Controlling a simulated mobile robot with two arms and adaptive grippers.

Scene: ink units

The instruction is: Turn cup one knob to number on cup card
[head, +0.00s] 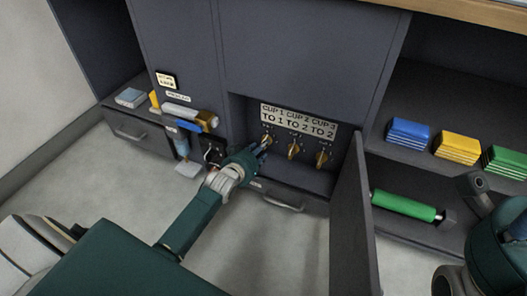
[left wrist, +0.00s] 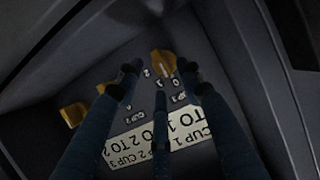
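The cup card (head: 299,120) is on the back wall of an open recess and reads CUP 1 TO 1, CUP 2 TO 2, CUP 3 TO 2. Below it is a row of brass knobs: the cup one knob (head: 267,141) at left, the cup two knob (head: 293,151) and the cup three knob (head: 321,159). My left gripper (head: 257,150) is at the cup one knob. In the left wrist view, its fingers (left wrist: 161,78) are spread, with the cup one knob (left wrist: 163,62) just beyond them. I cannot tell if they touch it.
An open door (head: 352,225) stands right of the recess. A drawer handle (head: 277,202) is below it. Blue, yellow and green stacks (head: 457,147) and a green roller (head: 404,206) are on the right shelves. Blue and yellow items (head: 190,117) stick out at left.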

